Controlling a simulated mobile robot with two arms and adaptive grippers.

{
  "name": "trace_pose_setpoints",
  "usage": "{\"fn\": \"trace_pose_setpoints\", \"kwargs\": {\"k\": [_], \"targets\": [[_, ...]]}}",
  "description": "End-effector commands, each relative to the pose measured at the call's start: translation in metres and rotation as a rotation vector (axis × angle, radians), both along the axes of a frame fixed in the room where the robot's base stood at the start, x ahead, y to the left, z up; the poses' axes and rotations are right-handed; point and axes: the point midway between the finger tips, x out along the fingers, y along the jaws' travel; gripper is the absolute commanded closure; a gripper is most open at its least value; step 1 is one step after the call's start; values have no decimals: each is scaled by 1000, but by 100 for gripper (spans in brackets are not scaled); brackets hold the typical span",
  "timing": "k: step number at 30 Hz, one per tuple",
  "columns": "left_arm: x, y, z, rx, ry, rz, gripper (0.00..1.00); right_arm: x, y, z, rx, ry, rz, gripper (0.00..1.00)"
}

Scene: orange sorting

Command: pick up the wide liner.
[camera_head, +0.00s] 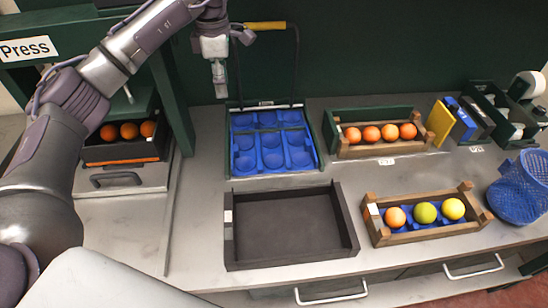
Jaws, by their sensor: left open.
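A wide blue liner (270,139) with rounded hollows lies in a dark green frame on the counter, left of centre. No fruit sits in its hollows. My left gripper (219,90) hangs pointing down, up beside the far left corner of the liner. It is open, holds nothing and appears apart from the liner. My right gripper is out of view.
An empty dark tray (288,228) stands in front of the liner. A wooden crate (384,233) with a narrower blue liner and three fruits is at right. A green crate (342,147) holds several oranges. A tall handle with a yellow grip (265,26) rises behind the liner.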

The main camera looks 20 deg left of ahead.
Motion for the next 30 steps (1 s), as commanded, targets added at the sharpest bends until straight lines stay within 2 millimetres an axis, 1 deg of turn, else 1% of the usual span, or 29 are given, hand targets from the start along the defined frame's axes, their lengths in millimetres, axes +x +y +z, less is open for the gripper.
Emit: {"fn": "trace_pose_setpoints", "kwargs": {"k": [1,4,7,10,13,16,24,27,30], "targets": [[0,0,-25,0,1,0,54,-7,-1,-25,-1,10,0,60],[0,0,-52,0,1,0,54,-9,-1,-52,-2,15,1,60],[0,0,-77,0,1,-1,54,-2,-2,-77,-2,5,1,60],[0,-1,-90,-1,0,-1,54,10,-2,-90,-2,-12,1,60],[0,-1,-96,-1,0,-1,54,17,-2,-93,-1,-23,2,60],[0,0,-106,-1,3,-1,54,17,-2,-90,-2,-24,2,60],[0,-1,-157,-1,4,-1,54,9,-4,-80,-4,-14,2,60],[0,-1,-170,-1,3,-1,54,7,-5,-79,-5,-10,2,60],[0,-1,-177,-2,1,-1,54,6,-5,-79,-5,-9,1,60]]}}
